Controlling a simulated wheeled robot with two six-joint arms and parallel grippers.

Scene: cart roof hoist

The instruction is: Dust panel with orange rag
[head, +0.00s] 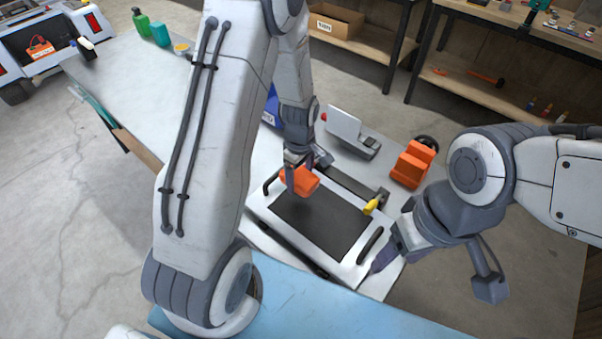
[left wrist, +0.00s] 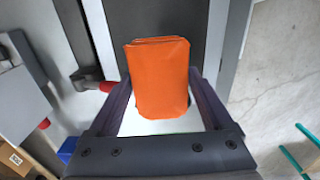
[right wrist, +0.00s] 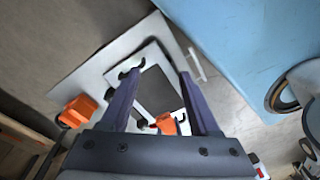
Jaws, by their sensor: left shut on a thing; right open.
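The panel (head: 312,228) is a dark rectangle in a white frame with black handles, on the light worktop in the head view. It also shows in the right wrist view (right wrist: 157,92). My left gripper (head: 299,176) is shut on the orange rag (head: 303,182), over the panel's far left part. The rag fills the space between the fingers in the left wrist view (left wrist: 160,85); whether it touches the panel I cannot tell. My right gripper (head: 390,240) is open and empty by the panel's right end.
A yellow piece (head: 371,207) sits at the panel's right edge. An orange object (head: 412,164) and a grey-white device (head: 350,133) stand behind the panel. A green bottle (head: 141,22) stands at the far left. The left part of the worktop (head: 135,85) is mostly bare.

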